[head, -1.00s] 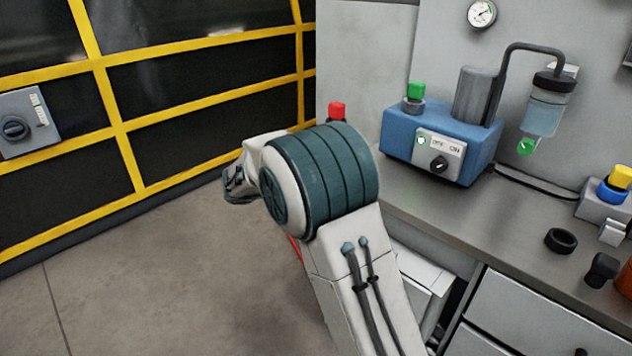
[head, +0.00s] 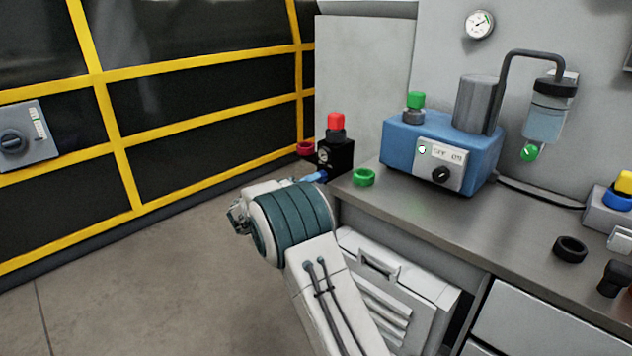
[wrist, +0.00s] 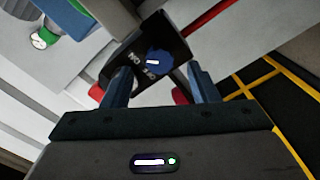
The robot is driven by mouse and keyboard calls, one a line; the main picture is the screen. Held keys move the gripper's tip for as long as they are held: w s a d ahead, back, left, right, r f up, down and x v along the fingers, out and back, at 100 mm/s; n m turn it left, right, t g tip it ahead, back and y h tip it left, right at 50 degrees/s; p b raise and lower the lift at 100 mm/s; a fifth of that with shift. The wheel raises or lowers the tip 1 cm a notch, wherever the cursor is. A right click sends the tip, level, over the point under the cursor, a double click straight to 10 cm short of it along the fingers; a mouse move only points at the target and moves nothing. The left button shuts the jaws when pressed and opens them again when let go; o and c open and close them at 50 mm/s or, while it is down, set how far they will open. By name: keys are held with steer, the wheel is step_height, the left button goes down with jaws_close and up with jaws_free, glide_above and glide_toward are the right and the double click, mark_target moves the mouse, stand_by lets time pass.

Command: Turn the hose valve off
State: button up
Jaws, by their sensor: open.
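The valve is a black block (head: 336,157) with a red cap on top, at the left end of the bench in the head view. In the wrist view its black face (wrist: 176,47) carries a blue knob (wrist: 158,63) with a short white mark, beside white ON and OFF lettering. The mark lies on the side of the lettering; its exact setting is hard to read. My gripper (wrist: 161,88) is open, its two blue fingers on either side of the knob's line, with no clear contact. In the head view my arm hides most of the gripper.
A blue machine (head: 440,150) with its own black OFF/ON knob stands on the bench. A green ring (head: 363,177) and a black ring (head: 570,249) lie on the bench. A white cabinet (head: 390,290) is below. A yellow-framed dark barrier (head: 205,85) stands at left.

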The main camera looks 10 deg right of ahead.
steer(key=shift+x, duration=2.1)
steer(key=c, duration=1)
steer(key=shift+s, duration=0.1)
steer(key=shift+n+p, duration=3.35)
steer(key=shift+n, duration=5.65)
